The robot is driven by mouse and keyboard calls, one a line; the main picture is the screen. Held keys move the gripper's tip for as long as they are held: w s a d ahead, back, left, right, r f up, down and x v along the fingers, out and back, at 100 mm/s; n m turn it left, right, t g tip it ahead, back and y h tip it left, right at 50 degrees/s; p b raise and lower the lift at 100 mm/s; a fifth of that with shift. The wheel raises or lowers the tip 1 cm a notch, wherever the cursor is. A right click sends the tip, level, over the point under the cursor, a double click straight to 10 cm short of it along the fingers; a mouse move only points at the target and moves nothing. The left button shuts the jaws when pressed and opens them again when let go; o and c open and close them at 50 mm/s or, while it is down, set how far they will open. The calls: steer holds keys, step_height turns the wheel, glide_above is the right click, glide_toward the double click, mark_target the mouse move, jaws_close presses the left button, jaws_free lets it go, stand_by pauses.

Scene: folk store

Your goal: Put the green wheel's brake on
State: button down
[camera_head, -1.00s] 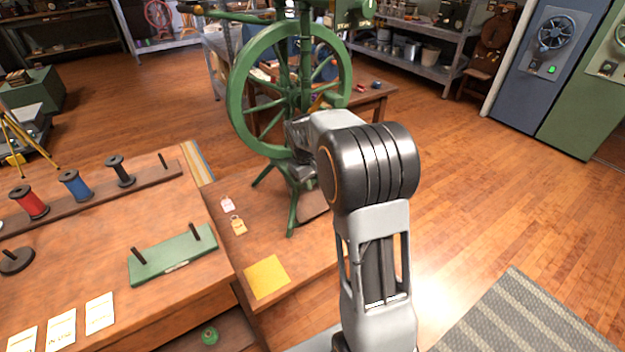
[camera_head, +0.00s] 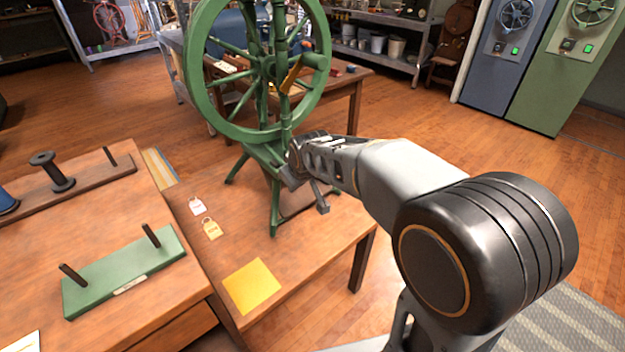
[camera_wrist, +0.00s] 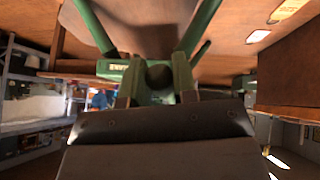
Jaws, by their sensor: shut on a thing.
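The green spinning wheel (camera_head: 204,105) stands upright on the low wooden table (camera_head: 235,255), on splayed green legs. A slim orange-yellow lever (camera_head: 291,76) slants near its hub. My gripper (camera_head: 291,170) is at the lower part of the wheel's stand, just below the rim, reached from the right. In the wrist view my gripper (camera_wrist: 158,92) is shut with its fingers either side of a dark round knob (camera_wrist: 160,76), in front of a green block (camera_wrist: 135,70) with a partly hidden label. I cannot tell from these frames how the brake is set.
A green two-peg rack (camera_head: 125,272) and a spool rack (camera_head: 90,180) are on the bench at left. Two small tags (camera_head: 210,228) and a yellow sheet (camera_head: 252,286) lie on the low table. Cabinets (camera_head: 545,65) stand at the back right. Open floor lies right of the table.

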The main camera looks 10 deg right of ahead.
stand_by(0.5)
steer(key=c, duration=0.9)
jaws_free()
steer(key=p+v, duration=0.3)
steer(key=v, duration=1)
steer(key=shift+s+r+p, duration=0.25)
steer(key=shift+s+p, duration=0.05)
steer(key=shift+s, duration=0.05)
